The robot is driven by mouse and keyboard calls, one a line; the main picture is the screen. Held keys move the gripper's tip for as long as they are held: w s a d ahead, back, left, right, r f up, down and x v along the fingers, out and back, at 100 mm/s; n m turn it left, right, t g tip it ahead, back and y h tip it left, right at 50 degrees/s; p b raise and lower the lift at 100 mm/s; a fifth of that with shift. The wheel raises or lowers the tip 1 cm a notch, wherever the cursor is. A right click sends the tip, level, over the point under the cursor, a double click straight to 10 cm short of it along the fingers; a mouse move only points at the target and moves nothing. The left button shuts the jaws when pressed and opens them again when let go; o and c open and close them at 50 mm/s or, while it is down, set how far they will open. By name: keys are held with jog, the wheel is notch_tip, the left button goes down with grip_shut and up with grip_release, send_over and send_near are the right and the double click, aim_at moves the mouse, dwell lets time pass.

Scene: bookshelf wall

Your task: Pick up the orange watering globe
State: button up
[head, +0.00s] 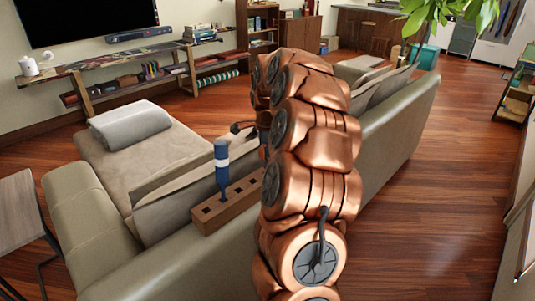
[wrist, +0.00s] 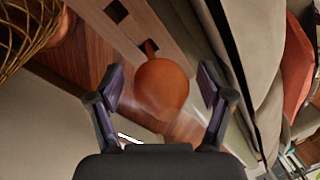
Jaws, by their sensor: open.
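The orange watering globe (wrist: 161,87) shows in the wrist view as a round orange bulb with a short narrow neck. The neck points toward a hole in a wooden block (wrist: 155,28); I cannot tell if it sits inside. My gripper (wrist: 162,72) is open, with one finger on each side of the globe and visible gaps at both sides. In the head view the wooden block (head: 238,200) rests along the sofa back. The globe is not visible there; my copper arm covers that area.
The sofa (head: 385,130) spreads around my arm. A woven basket-like thing (wrist: 28,25) is at the wrist view's upper left. Open wood floor (head: 430,215) lies to the right.

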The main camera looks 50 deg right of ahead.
jog(key=c, duration=1.3)
jog(key=shift+o, duration=0.2)
jog(key=shift+r, duration=0.15)
